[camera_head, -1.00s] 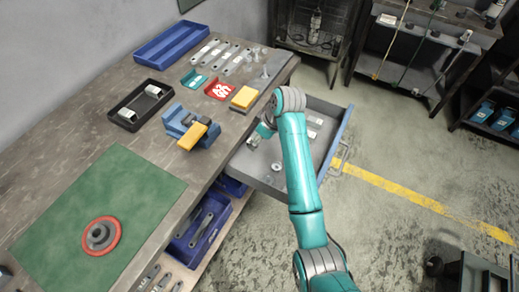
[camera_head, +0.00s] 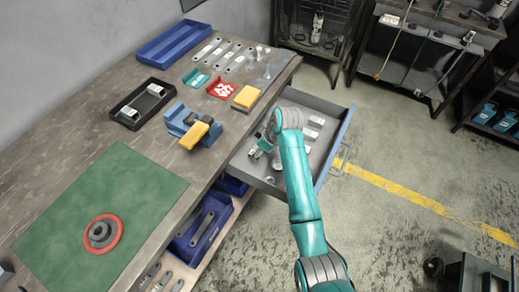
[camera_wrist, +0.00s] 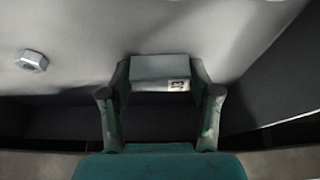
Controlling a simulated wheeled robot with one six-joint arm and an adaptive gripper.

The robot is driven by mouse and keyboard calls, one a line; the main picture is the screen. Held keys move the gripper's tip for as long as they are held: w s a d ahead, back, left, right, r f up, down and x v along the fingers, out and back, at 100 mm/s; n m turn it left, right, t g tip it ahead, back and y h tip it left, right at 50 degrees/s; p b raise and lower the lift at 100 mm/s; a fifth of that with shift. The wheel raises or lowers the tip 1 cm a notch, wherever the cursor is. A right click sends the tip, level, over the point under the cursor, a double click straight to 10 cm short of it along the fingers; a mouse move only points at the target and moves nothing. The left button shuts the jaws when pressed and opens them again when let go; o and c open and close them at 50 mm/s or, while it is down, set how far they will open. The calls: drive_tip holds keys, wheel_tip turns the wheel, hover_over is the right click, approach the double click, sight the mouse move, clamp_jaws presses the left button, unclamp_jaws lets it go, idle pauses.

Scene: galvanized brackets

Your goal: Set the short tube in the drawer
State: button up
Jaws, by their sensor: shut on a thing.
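The short tube (camera_wrist: 160,72), a light grey boxy piece with a small printed label, is between the two fingers of my gripper (camera_wrist: 160,92) in the wrist view. My gripper is shut on it. In the head view my gripper (camera_head: 263,145) is over the left part of the open drawer (camera_head: 341,133), with the arm hiding part of the drawer's middle. The held tube is small there and hard to make out. I cannot tell whether it touches the drawer floor.
A nut-like piece (camera_wrist: 32,61) lies left of the tube in the wrist view. Light metal pieces (camera_head: 313,128) lie in the drawer's far part. The bench holds a blue vise (camera_head: 190,125), a black tray (camera_head: 139,105), a yellow block (camera_head: 246,97) and a red bin (camera_head: 222,88).

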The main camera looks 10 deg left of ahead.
drive_tip(key=o, duration=1.2)
drive_tip(key=v, duration=1.2)
drive_tip(key=shift+r, duration=0.1)
